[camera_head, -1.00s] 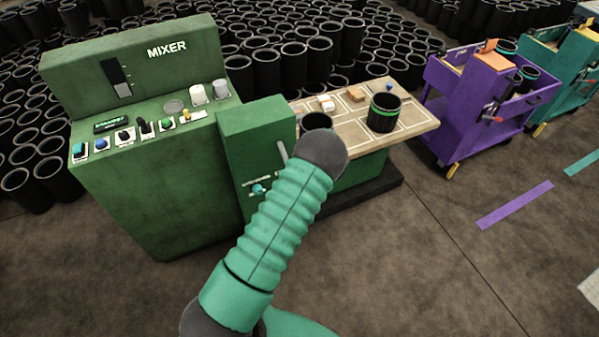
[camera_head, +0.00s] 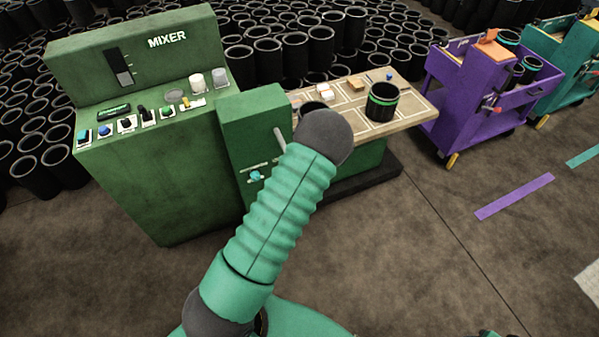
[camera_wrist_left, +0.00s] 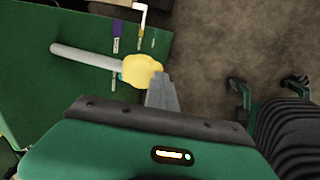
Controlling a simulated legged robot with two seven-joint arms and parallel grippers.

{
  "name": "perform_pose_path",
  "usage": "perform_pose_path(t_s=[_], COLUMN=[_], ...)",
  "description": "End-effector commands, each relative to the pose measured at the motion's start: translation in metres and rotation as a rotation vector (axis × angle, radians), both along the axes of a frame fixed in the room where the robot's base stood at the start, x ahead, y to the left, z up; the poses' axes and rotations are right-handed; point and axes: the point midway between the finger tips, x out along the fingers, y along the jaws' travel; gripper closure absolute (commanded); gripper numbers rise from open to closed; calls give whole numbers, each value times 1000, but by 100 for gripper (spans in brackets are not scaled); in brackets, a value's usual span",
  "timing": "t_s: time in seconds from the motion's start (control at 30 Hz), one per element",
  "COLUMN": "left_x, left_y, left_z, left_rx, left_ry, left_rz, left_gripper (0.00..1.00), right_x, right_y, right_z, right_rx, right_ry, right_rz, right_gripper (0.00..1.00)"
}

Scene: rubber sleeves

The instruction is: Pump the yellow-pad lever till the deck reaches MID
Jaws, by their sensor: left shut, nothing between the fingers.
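The lever is a pale rod (camera_wrist_left: 85,57) ending in a yellow pad (camera_wrist_left: 142,71) in the left wrist view. The rod also shows in the head view (camera_head: 280,139), on the side of the green cabinet (camera_head: 252,108); its pad is hidden there behind my arm. My left gripper (camera_wrist_left: 160,88) is shut and empty, its fingertips right at the pad. They look in contact, but I cannot be sure. The deck (camera_head: 413,122) is a tan, marked top beside the cabinet. Its level against MID cannot be read. My right gripper is not in view.
The green MIXER console (camera_head: 140,190) stands left of the cabinet. A black cup with a green band (camera_head: 382,102) and small blocks sit on the deck. A purple cart (camera_head: 470,110) stands to the right. Open floor lies in front.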

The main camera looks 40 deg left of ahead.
Motion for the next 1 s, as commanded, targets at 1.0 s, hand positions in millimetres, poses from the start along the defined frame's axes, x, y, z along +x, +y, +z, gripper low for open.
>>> perform_pose_path(t_s=[1.0], left_x=[-14], left_y=[-32], left_z=[64], left_rx=[-1], left_ry=[-2], left_rz=[2], left_gripper=[100], right_x=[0], right_y=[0], right_z=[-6], right_rx=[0], right_ry=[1], right_rz=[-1], right_gripper=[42])
